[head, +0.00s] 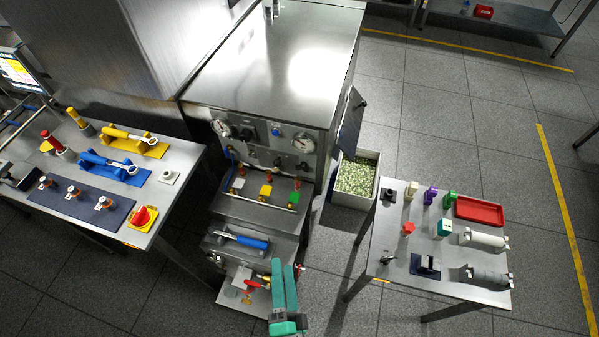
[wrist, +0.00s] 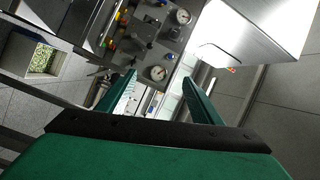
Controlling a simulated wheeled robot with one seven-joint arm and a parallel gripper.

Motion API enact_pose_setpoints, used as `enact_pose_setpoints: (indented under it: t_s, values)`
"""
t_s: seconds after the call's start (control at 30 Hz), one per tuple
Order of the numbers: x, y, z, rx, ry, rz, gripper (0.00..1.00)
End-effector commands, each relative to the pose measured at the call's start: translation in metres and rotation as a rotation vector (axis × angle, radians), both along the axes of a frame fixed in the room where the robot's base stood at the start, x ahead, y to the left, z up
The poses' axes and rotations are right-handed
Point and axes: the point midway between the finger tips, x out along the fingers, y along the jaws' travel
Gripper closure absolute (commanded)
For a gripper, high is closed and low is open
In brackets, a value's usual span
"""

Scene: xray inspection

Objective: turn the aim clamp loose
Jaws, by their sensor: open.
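I cannot tell for sure which part is the aim clamp. A small black fitting with a lever (head: 388,259) stands at the near left of the right table, beside a dark block on a blue plate (head: 428,264). Either could belong to it. My gripper (head: 283,264) has green fingers and is open and empty. It is in front of the steel machine's lowest step, left of the right table and apart from it. In the wrist view, the gripper's fingers (wrist: 160,78) are spread, with nothing between them; the gauge panel (wrist: 150,40) shows beyond, tilted.
A red-handled fitting (head: 255,284) sits on the low step just left of my gripper. The left table (head: 185,160) holds yellow and blue tool stands. The right table (head: 410,225) carries grey cylinders and a red tray (head: 480,210). A bin of pale chips (head: 350,200) stands between.

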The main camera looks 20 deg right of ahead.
Motion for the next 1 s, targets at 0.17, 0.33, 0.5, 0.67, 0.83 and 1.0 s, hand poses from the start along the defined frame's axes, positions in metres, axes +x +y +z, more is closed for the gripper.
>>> enact_pose_setpoints:
  t_s: [0.17,0.33,0.5,0.67,0.83,1.0]
  values:
    - [0.064,-0.025,-0.019,0.486,-0.183,-0.085,0.41]
    - [0.125,-0.050,-0.037,0.948,-0.365,-0.149,0.41]
    - [0.183,-0.072,-0.051,1.362,-0.540,-0.201,0.41]
    - [0.221,-0.086,-0.060,1.629,-0.657,-0.235,0.41]
    - [0.239,-0.092,-0.064,1.755,-0.715,-0.250,0.41]
    - [0.251,-0.101,-0.064,1.772,-0.725,-0.253,0.41]
